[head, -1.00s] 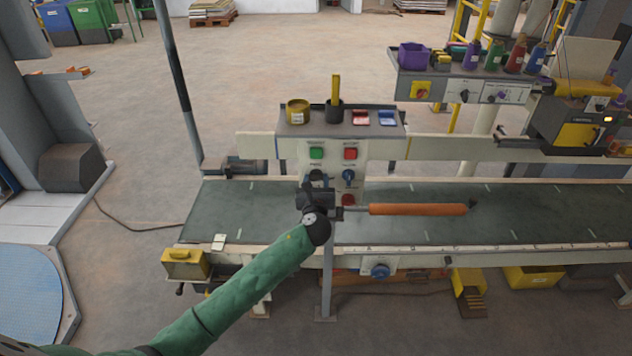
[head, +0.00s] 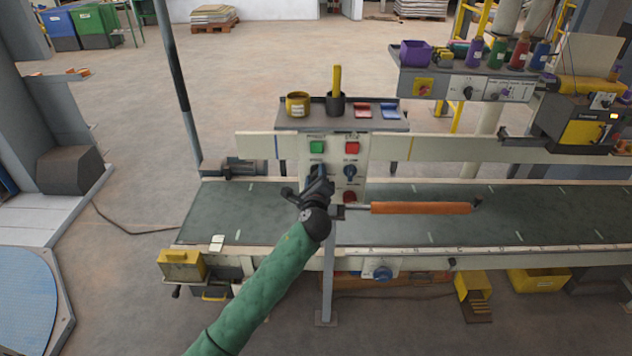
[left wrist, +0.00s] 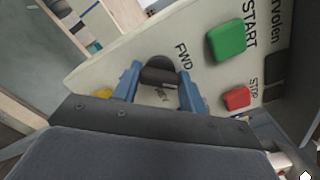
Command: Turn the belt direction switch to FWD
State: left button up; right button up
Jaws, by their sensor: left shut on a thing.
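The belt direction switch is a black knob (left wrist: 160,73) on a cream control panel (left wrist: 115,65), seen in the left wrist view. FWD is printed beside it, up and to its right, and REV is just below it. My left gripper (left wrist: 161,84) has its two blue fingers on either side of the knob, shut on it. The knob's pointer is too hidden to read. In the head view my left gripper (head: 318,182) is at the left of the panel, below the green button (head: 316,147), and covers the switch. My right gripper is not in view.
A shelf (head: 300,123) with cups and tags tops the panel. An orange roller (head: 420,208) extends right over the green belt (head: 520,228).

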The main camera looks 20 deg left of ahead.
pick_arm(q)
jog(key=n+b, duration=0.1)
jog(key=n, duration=0.1)
jog(key=n+b, duration=0.1)
jog(key=n, duration=0.2)
jog(key=shift+f+n+b, duration=0.2)
jog(key=shift+n+b, duration=0.1)
jog(key=shift+b, duration=0.05)
jog(key=shift+n+b, duration=0.6)
jog(key=shift+n, duration=0.9)
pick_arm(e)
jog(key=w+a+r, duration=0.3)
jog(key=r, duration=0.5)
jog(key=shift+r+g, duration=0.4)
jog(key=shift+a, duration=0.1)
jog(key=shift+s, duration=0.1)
pick_arm(q)
jog(key=o, duration=1)
jog(key=shift+a, duration=0.1)
jog(key=shift+s, duration=0.1)
jog(key=shift+s, duration=0.25)
jog(key=b+v, duration=0.2)
jog(key=v, duration=0.5)
jog(key=shift+r, duration=0.1)
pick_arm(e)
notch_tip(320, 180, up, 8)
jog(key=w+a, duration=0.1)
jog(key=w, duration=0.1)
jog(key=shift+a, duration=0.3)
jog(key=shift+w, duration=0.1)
